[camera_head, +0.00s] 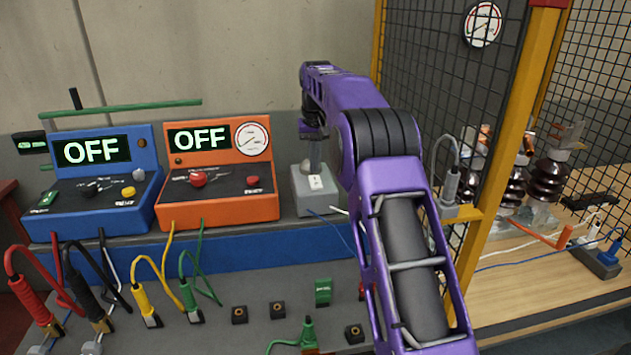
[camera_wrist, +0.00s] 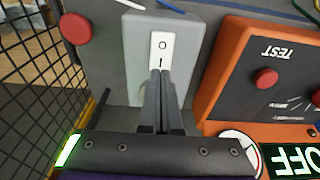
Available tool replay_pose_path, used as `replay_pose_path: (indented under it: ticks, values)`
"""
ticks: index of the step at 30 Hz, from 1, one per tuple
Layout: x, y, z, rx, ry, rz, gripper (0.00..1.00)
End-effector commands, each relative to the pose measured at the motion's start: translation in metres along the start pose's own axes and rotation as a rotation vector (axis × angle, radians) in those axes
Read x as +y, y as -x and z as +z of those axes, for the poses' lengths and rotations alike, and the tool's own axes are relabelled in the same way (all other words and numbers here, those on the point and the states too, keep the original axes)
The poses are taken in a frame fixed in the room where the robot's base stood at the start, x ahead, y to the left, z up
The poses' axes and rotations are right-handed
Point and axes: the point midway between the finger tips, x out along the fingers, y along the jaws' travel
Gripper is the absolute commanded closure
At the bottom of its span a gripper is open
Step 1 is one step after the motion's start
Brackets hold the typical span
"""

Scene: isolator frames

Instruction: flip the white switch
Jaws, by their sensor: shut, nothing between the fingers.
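The white switch (camera_head: 316,182) is a small rocker on the front of a grey box (camera_head: 312,204), right of the orange unit. In the wrist view the white switch (camera_wrist: 161,49) shows the marks O and I, with the I end nearest my fingers. My gripper (camera_wrist: 162,76) is shut and empty, its fingertips overlapping the lower edge of the switch in that view. I cannot tell whether they touch it. In the head view my purple arm reaches to the box, and my gripper (camera_head: 314,160) points down just above the switch.
An orange unit (camera_head: 221,207) and a blue unit (camera_head: 92,205), both reading OFF, stand to the left. A red button (camera_wrist: 76,28) is beside the switch in the wrist view. A mesh fence (camera_head: 455,95) with yellow posts stands right. Cables and plugs lie in front.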

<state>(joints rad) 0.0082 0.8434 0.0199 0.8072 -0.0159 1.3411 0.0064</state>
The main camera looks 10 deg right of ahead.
Motion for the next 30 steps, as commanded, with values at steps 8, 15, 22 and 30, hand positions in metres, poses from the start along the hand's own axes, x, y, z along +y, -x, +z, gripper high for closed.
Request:
replay_pose_path:
  ticks: [8,15,22,30]
  values:
    - [0.000,-0.001,0.000,0.000,0.000,0.000,1.00]
    - [0.000,-0.005,0.001,0.000,0.000,0.000,1.00]
    - [0.000,-0.008,0.001,0.000,0.000,0.000,1.00]
    - [0.000,-0.012,0.002,0.000,0.000,0.000,1.00]
